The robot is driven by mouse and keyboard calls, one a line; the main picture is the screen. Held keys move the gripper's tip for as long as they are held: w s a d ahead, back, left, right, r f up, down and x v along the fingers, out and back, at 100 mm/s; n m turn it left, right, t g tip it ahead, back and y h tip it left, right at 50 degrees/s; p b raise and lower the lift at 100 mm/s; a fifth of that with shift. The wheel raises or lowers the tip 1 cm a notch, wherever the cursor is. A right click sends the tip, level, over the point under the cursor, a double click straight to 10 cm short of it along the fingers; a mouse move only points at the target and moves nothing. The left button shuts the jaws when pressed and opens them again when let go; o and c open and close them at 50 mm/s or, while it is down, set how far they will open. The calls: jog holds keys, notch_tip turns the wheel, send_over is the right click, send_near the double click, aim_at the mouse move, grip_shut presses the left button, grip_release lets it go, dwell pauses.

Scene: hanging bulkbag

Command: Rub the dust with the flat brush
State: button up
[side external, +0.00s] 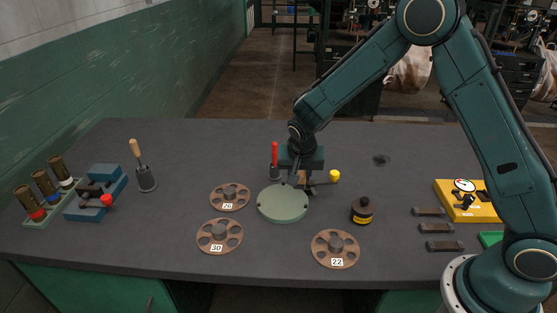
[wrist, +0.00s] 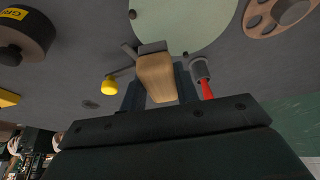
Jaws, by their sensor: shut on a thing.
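My gripper (side external: 300,179) is low over the middle of the table, just behind the pale green disc (side external: 283,204). In the wrist view, the dark fingers of my gripper (wrist: 159,82) are closed on both sides of a wooden handle with a grey end, apparently the flat brush (wrist: 157,75). The brush's grey end points toward the disc (wrist: 185,22); I cannot tell whether it touches anything. A small dark patch (side external: 381,159) lies on the table to the right and behind my gripper. It may be the dust, and it also shows in the wrist view (wrist: 90,104).
A red-handled tool (side external: 274,156) in a holder and a yellow-knobbed tool (side external: 334,176) stand close to my gripper. Numbered brown plates (side external: 220,236) lie left and front. A yellow box (side external: 466,203) is far right. The back table is mostly clear.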

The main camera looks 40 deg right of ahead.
jog(key=shift+r, duration=1.05)
